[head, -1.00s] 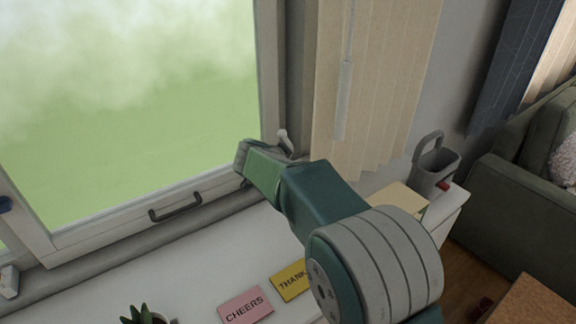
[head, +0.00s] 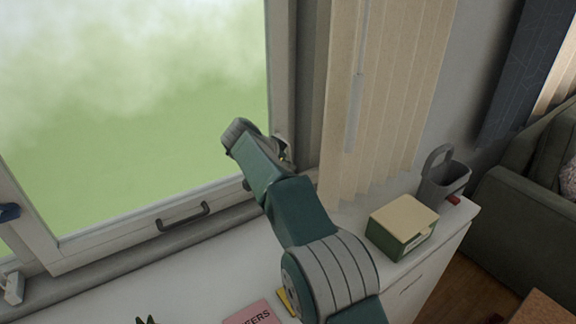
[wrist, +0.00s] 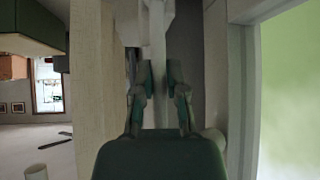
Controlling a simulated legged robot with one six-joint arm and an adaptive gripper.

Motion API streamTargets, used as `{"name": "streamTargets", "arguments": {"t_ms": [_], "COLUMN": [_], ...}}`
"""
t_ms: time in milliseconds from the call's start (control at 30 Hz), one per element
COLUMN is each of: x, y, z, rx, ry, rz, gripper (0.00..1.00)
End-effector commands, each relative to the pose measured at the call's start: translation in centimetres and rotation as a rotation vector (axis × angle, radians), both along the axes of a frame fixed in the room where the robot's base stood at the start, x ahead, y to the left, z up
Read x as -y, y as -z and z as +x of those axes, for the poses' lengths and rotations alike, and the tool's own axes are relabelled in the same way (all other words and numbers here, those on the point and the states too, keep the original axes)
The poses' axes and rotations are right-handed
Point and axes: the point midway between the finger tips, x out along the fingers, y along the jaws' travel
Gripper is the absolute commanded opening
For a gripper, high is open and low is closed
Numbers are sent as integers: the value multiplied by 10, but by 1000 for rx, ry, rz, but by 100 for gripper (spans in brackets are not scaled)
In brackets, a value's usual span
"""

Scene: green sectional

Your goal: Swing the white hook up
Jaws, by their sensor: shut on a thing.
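The white hook (wrist: 156,42) shows in the wrist view as a pale upright bar running between my two fingers. My gripper (wrist: 160,82) is shut on it, with one dark finger on each side. In the head view, a small pale part of the hook (head: 280,141) shows at the window's right frame, just beyond my wrist. My gripper (head: 285,154) is mostly hidden there behind my own green wrist, so the grip itself is clear only in the wrist view.
The window pane (head: 130,110) is left of my arm, with a dark handle (head: 183,216) on its lower frame. Beige blinds (head: 385,90) hang close on the right.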

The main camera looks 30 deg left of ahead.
Motion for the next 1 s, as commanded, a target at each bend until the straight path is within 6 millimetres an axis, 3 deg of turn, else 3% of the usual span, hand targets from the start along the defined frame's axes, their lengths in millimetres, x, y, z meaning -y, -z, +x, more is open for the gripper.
{"name": "streamTargets", "arguments": {"t_ms": [600, 633, 700, 1000], "x": [-3, -3, -3, -1], "y": [1, 1, 1, -1], "z": [1, 1, 1, 1], "rx": [-7, -7, -7, -7], "ry": [-5, -4, -4, -2], "rz": [-16, -16, -16, -15], "gripper": [0, 30, 53, 53]}}
